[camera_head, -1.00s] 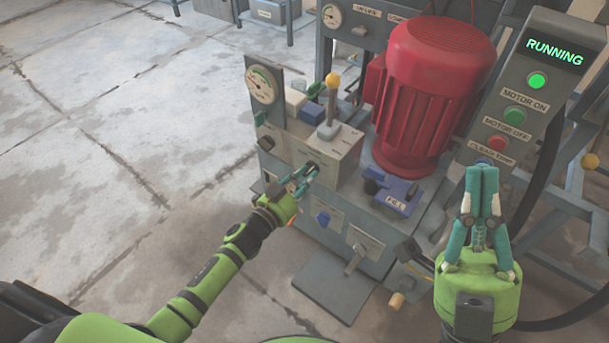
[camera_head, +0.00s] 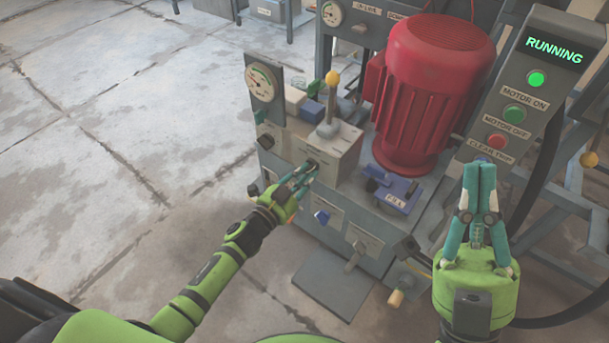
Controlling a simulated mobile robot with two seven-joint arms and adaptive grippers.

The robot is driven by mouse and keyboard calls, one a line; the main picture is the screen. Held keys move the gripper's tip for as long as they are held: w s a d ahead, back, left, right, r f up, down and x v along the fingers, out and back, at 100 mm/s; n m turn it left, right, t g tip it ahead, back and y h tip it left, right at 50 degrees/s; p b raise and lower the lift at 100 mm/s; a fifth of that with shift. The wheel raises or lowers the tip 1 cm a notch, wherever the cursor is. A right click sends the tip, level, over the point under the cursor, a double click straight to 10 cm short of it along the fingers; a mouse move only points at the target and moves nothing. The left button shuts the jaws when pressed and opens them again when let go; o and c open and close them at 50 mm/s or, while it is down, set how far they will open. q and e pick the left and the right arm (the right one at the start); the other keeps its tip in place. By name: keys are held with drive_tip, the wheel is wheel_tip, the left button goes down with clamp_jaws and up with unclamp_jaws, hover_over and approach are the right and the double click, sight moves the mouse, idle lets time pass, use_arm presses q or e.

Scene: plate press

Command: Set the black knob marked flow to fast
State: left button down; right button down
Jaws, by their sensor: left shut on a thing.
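A small black knob (camera_head: 312,163) sits on the front of the grey valve block (camera_head: 336,155) on the machine. It is small and partly covered by my gripper, so its marking and pointer setting cannot be read. My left gripper (camera_head: 305,173) reaches in from the lower left, its teal fingers shut on the black knob. My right gripper (camera_head: 480,166) is held upright in front of the control box, its fingers together with nothing visible between them.
A lever with a yellow ball (camera_head: 332,79) stands on the block beside a gauge (camera_head: 261,83). A red motor (camera_head: 432,90) stands behind. A blue knob (camera_head: 322,217) and a grey lever (camera_head: 355,258) sit below. The control box display (camera_head: 554,50) reads RUNNING.

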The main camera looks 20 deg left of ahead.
use_arm(q)
drive_tip(key=c, duration=1.1)
unclamp_jaws()
drive_tip(key=shift+s, duration=0.1)
drive_tip(key=v, duration=1.2)
drive_tip(key=shift+r, duration=0.1)
